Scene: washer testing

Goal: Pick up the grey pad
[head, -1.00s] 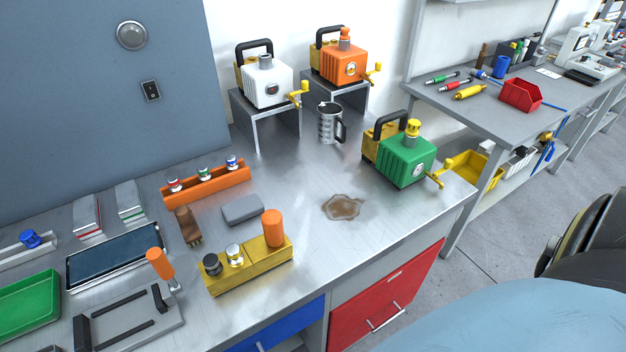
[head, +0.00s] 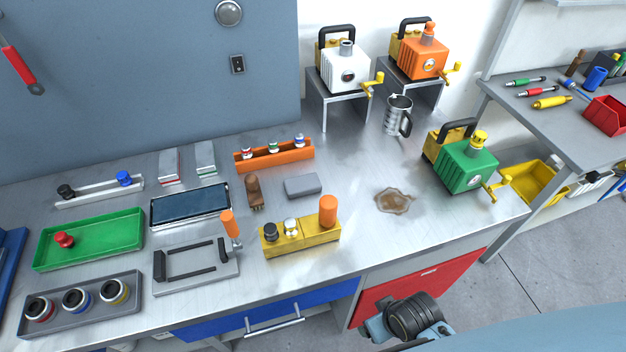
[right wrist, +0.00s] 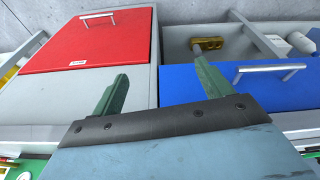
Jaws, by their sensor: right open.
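The grey pad (head: 302,186) lies flat on the metal bench top, between the wooden brush (head: 254,192) and the brown stain (head: 393,200). It sits behind the yellow block with the orange knob. My right arm shows at the bottom right of the head view, low in front of the bench, with its fingers out of sight there. In the right wrist view my right gripper (right wrist: 162,90) is open and empty, its two green fingers apart in front of the red and blue drawers. The pad is not in that view. My left gripper is not in view.
The yellow block (head: 300,237) stands at the bench's front edge, with the orange rack (head: 273,155) behind the pad. The green pump (head: 465,165) stands at right and a metal mug (head: 397,116) behind. Bench around the stain is otherwise clear.

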